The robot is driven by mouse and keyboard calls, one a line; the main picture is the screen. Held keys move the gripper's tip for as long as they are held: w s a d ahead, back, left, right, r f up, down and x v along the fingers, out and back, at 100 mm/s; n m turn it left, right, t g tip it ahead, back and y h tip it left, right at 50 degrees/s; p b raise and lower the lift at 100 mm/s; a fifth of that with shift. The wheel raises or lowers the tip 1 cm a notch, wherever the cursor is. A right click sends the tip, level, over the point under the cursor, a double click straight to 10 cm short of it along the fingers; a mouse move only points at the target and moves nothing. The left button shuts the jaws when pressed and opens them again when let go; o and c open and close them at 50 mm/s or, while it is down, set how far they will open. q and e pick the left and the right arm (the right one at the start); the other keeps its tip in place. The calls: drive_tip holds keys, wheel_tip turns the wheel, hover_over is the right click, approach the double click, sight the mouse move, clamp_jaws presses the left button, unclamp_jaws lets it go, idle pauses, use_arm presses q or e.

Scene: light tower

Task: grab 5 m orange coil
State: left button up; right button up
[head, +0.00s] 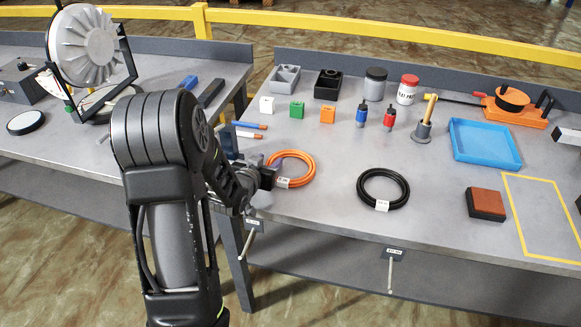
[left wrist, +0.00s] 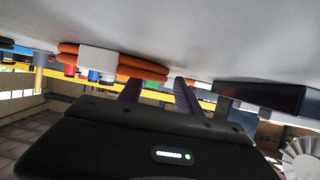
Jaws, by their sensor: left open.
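The orange coil (head: 313,169) lies flat on the grey workbench, near its front left part, with a white label facing the front edge. My left gripper (head: 268,175) is low over the bench at the coil's left side, and the arm hides part of this area. In the left wrist view the orange coil (left wrist: 142,73) with its white label appears upside down, just beyond the fingertips. The two fingers of my left gripper (left wrist: 157,86) stand apart with nothing visible between them. Contact with the coil cannot be told. My right gripper is not in view.
A black coil (head: 362,192) lies right of the orange one. A blue tray (head: 484,162) and a brown-topped block (head: 486,204) are at right. Bench between the coils is clear.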

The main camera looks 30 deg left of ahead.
use_arm(q)
drive_tip(key=shift+c, duration=0.4)
clamp_jaws()
idle(0.9)
